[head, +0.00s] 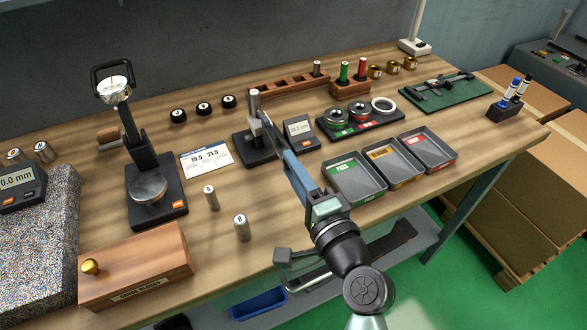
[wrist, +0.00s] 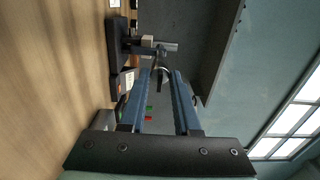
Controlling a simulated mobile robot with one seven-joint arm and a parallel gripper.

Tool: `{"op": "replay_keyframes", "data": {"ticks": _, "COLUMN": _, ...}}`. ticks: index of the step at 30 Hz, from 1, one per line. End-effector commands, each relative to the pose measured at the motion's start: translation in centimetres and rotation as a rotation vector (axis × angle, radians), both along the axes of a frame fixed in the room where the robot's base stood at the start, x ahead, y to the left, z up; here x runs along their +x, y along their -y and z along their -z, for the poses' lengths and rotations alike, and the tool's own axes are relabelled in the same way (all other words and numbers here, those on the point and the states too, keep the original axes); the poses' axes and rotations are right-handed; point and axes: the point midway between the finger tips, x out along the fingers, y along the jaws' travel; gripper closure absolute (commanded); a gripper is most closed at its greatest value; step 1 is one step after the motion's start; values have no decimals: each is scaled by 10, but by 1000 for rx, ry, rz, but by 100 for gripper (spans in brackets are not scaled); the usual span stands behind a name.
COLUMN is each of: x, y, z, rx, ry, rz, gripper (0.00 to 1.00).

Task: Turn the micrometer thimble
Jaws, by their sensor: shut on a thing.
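The micrometer (head: 254,104) stands upright on a black-based stand (head: 258,148) near the middle of the bench. In the wrist view its grey body (wrist: 168,46) shows just beyond my fingertips. My gripper (head: 268,124) reaches in from the front right, its blue fingers meeting the micrometer. In the wrist view my gripper (wrist: 164,74) is closed on a small round grey part, which appears to be the thimble (wrist: 162,76). The fingers partly hide it, and its markings cannot be read.
A digital display (head: 299,127) stands close right of the stand. Sorting trays (head: 353,181) lie right of my arm. A printed card (head: 206,158) and a dial-gauge stand (head: 157,190) are left. Two loose cylinders (head: 242,228) stand in front. A wooden rack (head: 290,86) is behind.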

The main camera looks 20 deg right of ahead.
Motion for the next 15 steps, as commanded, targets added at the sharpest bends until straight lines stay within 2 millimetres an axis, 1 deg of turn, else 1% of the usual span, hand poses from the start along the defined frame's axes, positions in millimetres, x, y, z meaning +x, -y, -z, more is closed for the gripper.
{"op": "replay_keyframes", "data": {"ticks": 5, "x": 0, "y": 0, "z": 1, "rx": 1, "ry": -3, "rz": 0, "gripper": 100}}
{"op": "replay_keyframes", "data": {"ticks": 6, "x": 0, "y": 0, "z": 1, "rx": 1, "ry": -3, "rz": 0, "gripper": 67}}
{"op": "replay_keyframes", "data": {"ticks": 7, "x": 0, "y": 0, "z": 1, "rx": 1, "ry": -2, "rz": 0, "gripper": 63}}
{"op": "replay_keyframes", "data": {"ticks": 15, "x": -1, "y": 0, "z": 1, "rx": 2, "ry": -1, "rz": 0, "gripper": 63}}
